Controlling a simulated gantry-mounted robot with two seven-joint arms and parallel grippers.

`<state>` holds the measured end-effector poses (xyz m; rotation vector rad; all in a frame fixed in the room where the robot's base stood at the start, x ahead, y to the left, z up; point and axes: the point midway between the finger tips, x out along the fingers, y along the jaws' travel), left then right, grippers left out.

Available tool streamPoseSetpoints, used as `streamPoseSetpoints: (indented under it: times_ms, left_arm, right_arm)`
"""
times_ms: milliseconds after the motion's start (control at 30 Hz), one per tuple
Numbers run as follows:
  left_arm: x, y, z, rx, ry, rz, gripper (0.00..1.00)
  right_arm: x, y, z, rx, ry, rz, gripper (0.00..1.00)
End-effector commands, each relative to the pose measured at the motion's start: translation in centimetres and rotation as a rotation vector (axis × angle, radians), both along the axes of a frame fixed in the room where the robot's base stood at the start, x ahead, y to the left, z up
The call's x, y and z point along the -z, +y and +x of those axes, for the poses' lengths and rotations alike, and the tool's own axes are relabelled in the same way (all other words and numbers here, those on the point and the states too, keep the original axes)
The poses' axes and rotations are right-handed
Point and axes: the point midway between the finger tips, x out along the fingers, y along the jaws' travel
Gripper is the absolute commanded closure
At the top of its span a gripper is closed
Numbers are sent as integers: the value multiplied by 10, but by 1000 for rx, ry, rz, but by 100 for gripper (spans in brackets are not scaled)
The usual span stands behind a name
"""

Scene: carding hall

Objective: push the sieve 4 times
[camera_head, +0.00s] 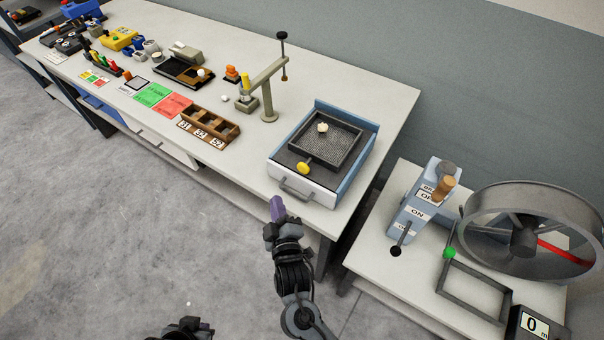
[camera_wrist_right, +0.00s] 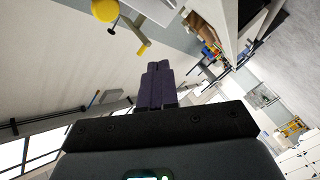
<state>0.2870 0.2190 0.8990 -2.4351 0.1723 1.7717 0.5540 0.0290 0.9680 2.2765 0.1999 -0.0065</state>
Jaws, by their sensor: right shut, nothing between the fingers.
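The sieve (camera_head: 343,160) is a dark square mesh tray with a raised frame. It sits in a blue and white box (camera_head: 372,140) with a grey front handle. A small white lump (camera_head: 322,128) lies on the mesh. A yellow knob (camera_head: 304,168) is at the sieve's near side, and a yellow round knob (camera_wrist_right: 105,10) shows at the top of the right wrist view. My right gripper (camera_head: 277,207) is shut and empty, in front of the box and apart from it. Its purple fingers (camera_wrist_right: 157,80) touch together. A dark part of my left arm (camera_head: 187,328) shows at the bottom edge; its fingers cannot be made out.
A post with a crossarm (camera_head: 268,95) stands left of the box. A brown compartment tray (camera_head: 210,125) lies further left. On the lower right table are a lever box (camera_head: 415,210) and a large wheel (camera_head: 525,235). Open floor lies before the long table.

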Motion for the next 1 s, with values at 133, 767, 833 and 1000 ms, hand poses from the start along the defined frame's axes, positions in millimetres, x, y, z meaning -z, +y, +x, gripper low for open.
streamPoseSetpoints:
  times_ms: [133,767,833,1000]
  left_arm:
    - [0,0,0,0,0,0,100]
    - [19,0,0,0,0,0,100]
    - [24,0,0,0,0,0,100]
    - [35,0,0,0,0,0,100]
  right_arm:
    - [0,0,0,0,-2,-1,100]
    - [3,-19,24,1,-3,-2,100]
    - [4,-24,31,1,-2,-1,100]
    - [3,-37,47,0,-2,-1,100]
